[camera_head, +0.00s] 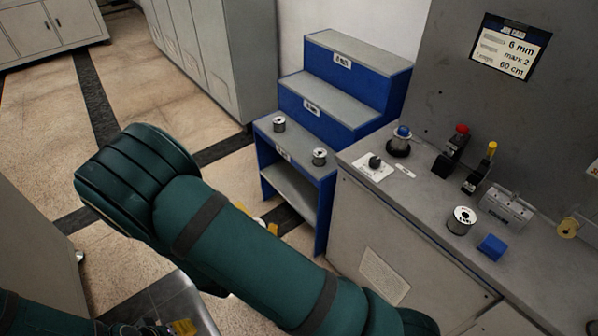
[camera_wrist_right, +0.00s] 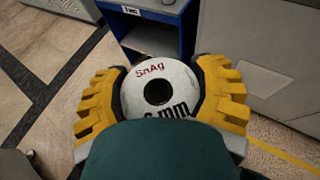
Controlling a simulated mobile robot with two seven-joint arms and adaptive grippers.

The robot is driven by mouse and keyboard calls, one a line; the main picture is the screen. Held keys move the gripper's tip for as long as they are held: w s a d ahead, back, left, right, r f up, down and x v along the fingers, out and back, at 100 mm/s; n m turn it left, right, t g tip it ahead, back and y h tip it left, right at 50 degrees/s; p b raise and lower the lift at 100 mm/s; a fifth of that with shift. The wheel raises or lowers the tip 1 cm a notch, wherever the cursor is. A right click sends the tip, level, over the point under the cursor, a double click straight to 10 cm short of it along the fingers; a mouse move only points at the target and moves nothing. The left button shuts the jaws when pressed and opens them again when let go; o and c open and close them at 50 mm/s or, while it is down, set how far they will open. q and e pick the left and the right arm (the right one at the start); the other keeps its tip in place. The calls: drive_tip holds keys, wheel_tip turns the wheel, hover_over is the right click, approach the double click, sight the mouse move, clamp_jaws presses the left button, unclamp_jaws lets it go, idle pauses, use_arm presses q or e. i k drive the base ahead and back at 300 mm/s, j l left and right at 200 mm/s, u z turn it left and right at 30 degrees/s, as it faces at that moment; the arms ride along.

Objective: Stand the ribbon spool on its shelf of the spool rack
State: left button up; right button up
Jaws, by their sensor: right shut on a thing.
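My right gripper (camera_wrist_right: 160,95) is shut on a spool (camera_wrist_right: 143,92), its yellow fingers on either side of it. The spool's white round face has a dark centre hole, red "SnAg" lettering and black lettering ending in "mm", partly hidden by my dark green wrist. The blue spool rack (camera_head: 317,188) has grey stepped shelves with white labels. Its front corner also shows beyond the spool in the wrist view (camera_wrist_right: 181,35). My left gripper (camera_head: 183,327) is only partly visible at the bottom edge.
Two spools stand on the rack's lowest step, one left (camera_head: 279,124) and one right (camera_head: 319,157). A grey workbench (camera_head: 425,205) adjoins the rack, carrying another spool (camera_head: 461,220), a blue block (camera_head: 492,247) and fixtures. A job card (camera_head: 510,47) reads "6 mm, mark 2, 60 cm".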

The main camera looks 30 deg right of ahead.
sight(295, 186)
drive_tip(key=i+j, duration=0.1)
drive_tip(key=i, duration=1.15)
drive_tip(key=i+j+z, duration=0.1)
drive_tip(key=i+z, duration=0.3)
drive_tip(key=i+j+z, duration=0.2)
drive_tip(key=i+z, duration=0.2)
drive_tip(key=i+j+z, duration=0.3)
drive_tip(key=z, duration=0.15)
drive_tip(key=i+j+z, duration=0.55)
drive_tip(key=j+z, duration=0.35)
drive_tip(key=i+j+z, duration=0.1)
drive_tip(key=j, duration=0.2)
drive_tip(key=j+z, duration=0.15)
drive_tip(key=j, duration=0.15)
drive_tip(key=i, duration=0.05)
